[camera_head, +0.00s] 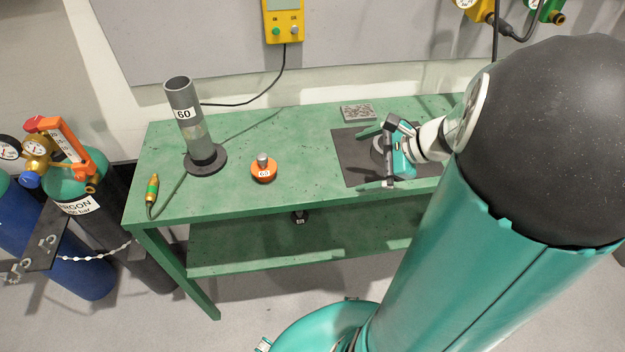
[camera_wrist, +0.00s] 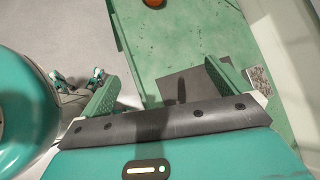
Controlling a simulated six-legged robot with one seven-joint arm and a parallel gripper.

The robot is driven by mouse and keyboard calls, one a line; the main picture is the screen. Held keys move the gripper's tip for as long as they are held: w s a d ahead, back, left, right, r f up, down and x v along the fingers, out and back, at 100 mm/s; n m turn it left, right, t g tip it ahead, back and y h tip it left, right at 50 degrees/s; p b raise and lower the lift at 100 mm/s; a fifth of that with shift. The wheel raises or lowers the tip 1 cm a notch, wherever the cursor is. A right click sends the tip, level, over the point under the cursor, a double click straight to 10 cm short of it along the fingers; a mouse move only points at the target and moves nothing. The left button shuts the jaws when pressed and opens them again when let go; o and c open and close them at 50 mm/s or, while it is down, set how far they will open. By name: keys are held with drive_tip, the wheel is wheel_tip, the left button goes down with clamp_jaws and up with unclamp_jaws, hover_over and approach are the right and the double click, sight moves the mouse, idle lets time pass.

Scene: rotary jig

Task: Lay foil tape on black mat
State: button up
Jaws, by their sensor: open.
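The black mat (camera_head: 352,172) lies flat on the right part of the green bench, and part of it shows in the wrist view (camera_wrist: 170,83). My gripper (camera_head: 378,157) is over the mat with its two green fingers spread wide apart. A grey, round-edged piece (camera_head: 377,146), which looks like the foil tape roll, shows at the mat between the fingers, partly hidden by my gripper. I cannot tell whether it touches a finger. In the wrist view my gripper (camera_wrist: 160,88) is open; no roll shows there, and the gripper body hides the lower part.
A speckled grey plate (camera_head: 358,112) lies behind the mat. An orange knobbed piece (camera_head: 263,171) and a grey tube (camera_head: 183,115) on a round base stand to the left on the green bench (camera_head: 310,135). Gas cylinders (camera_head: 85,200) stand beyond its left end.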

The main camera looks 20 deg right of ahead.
drive_tip(key=s+a+r+n+g+h, duration=0.1)
drive_tip(key=s+a+r+n+h, duration=0.2)
drive_tip(key=a+n, duration=0.5)
drive_tip(key=s+a+r+n+h, duration=0.3)
drive_tip(key=s+a+r+n, duration=0.2)
drive_tip(key=n, duration=0.8)
drive_tip(key=a+r, duration=0.2)
drive_tip(key=a, duration=0.2)
drive_tip(key=shift+a+n+g, duration=0.25)
drive_tip(key=shift+n+g, duration=0.15)
